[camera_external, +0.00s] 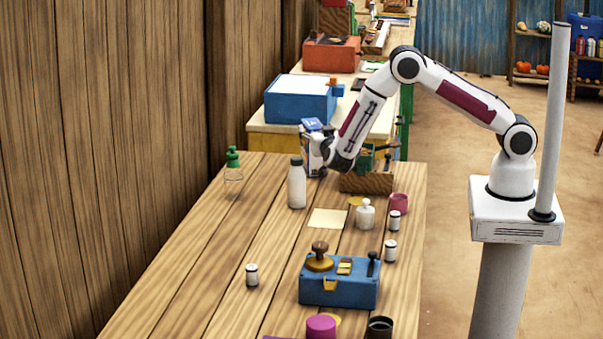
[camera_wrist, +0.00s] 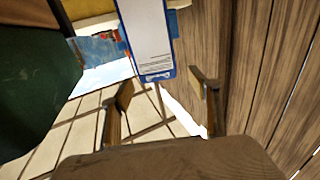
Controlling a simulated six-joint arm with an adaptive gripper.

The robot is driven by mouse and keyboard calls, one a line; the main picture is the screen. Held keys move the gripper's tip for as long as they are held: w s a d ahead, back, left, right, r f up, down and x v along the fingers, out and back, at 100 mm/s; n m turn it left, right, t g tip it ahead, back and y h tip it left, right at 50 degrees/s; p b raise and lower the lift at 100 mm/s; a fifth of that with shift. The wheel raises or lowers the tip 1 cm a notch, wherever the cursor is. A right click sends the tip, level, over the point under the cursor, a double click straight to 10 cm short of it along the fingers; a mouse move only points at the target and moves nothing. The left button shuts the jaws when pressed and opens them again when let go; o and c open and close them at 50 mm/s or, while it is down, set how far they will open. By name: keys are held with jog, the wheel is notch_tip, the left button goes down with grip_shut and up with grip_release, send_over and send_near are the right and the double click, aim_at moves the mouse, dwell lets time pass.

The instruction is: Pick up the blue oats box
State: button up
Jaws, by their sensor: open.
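The blue oats box (camera_external: 311,125) shows only in part at the far end of the wooden table, behind and beside my gripper (camera_external: 316,157). In the wrist view the oats box (camera_wrist: 148,38) has a white face with a blue border and small print near its lower edge. My gripper (camera_wrist: 163,86) is open there, one finger on each side of the image middle. The box's lower end lies between and ahead of the fingertips, nearer the left one. No finger clearly touches it. Its upper part is cut off by the frame.
A wooden block with a green device (camera_external: 366,182) is close on the right. A blue device (camera_external: 339,288) stands at the front. A wooden wall (camera_external: 100,150) runs along the left.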

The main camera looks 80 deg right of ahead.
aim_at(312, 123)
jog(key=shift+x, duration=1.05)
jog(key=shift+x, duration=2.6)
jog(key=shift+f, duration=0.2)
jog(key=c, duration=1.6)
grip_shut()
jog(key=shift+r, duration=0.15)
